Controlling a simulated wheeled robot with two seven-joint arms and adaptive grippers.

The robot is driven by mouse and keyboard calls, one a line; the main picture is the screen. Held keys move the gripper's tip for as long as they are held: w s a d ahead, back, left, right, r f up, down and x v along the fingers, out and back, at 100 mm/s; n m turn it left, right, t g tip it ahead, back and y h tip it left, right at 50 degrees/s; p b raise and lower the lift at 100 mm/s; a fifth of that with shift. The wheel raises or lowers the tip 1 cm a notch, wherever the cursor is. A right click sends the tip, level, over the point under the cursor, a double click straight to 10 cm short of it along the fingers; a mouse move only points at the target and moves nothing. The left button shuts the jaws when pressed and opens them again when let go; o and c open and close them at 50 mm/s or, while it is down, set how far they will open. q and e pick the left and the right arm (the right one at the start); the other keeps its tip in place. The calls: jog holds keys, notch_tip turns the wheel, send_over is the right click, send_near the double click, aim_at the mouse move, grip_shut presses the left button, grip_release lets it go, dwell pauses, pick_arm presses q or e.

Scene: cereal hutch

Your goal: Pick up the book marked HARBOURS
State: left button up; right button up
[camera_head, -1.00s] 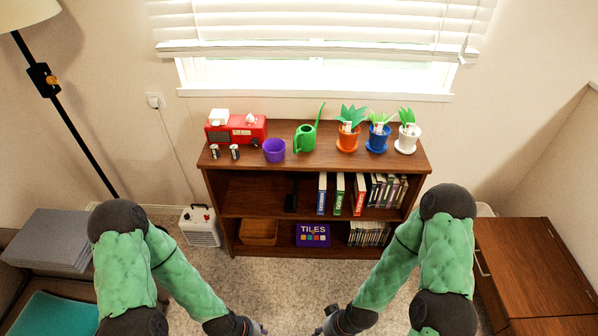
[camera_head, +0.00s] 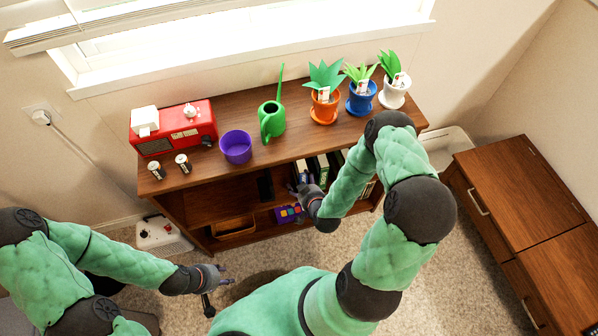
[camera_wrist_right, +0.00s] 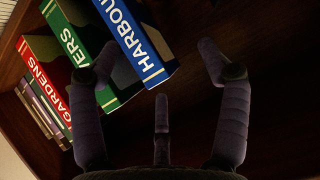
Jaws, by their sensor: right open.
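The blue HARBOURS book (camera_wrist_right: 138,42) stands leftmost in the shelf's row of books, its spine lettering plain in the right wrist view. A green book (camera_wrist_right: 78,45), lettering partly hidden, and a red GARDENS book (camera_wrist_right: 52,82) stand beside it. My right gripper (camera_wrist_right: 157,50) is open and empty in front of the shelf, its fingers spread, the left one overlapping the green book and HARBOURS lying between the fingers in the picture. In the head view my right gripper (camera_head: 298,186) partly hides the books. My left gripper (camera_head: 226,275) is open and empty, low over the carpet.
The bookcase top (camera_head: 214,176) holds a red radio (camera_head: 175,128), a purple pot (camera_head: 236,147), a green watering can (camera_head: 271,119) and potted plants (camera_head: 324,92). A wicker basket (camera_head: 233,227) and a purple TILES box (camera_head: 288,213) are below. A wooden cabinet (camera_head: 520,190) stands right.

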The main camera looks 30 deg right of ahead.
aim_at(298, 166)
jog(key=shift+t+h, duration=0.7)
jog(key=shift+h, duration=0.2)
jog(key=w+d+f+b, duration=0.1)
jog(key=w+b, duration=0.1)
jog(key=w, duration=0.1)
jog(key=w+d+f+b, duration=0.1)
jog(key=w+d, duration=0.1)
jog(key=w+d+f+b, duration=0.2)
jog(key=w, duration=0.1)
jog(key=shift+w+d+b, duration=0.1)
jog(key=shift+w+b, duration=0.2)
jog(key=shift+b, duration=0.05)
jog(key=shift+r, duration=0.15)
grip_shut()
jog(key=shift+r, duration=0.1)
